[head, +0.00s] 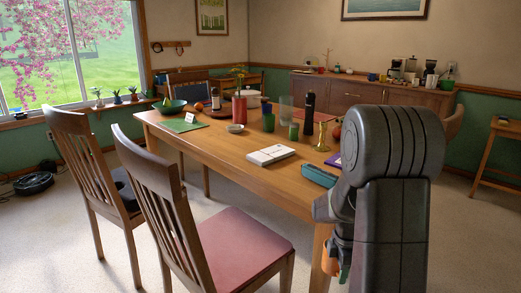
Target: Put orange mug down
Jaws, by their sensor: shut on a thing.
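The orange mug (328,262) shows as a small orange patch low in the head view, just left of my arm. It is beside the near end of the table, below the level of its top. My gripper (337,260) hangs down there and is shut on the mug. My arm hides much of the gripper and part of the mug. I cannot tell how upright the mug is.
The wooden table (215,140) holds a white book (270,155), a teal case (318,176), a red vase (239,110), a dark bottle (309,114) and green cups. Two chairs stand along its left side, one with a red seat (240,248). Bare tabletop lies left of the book.

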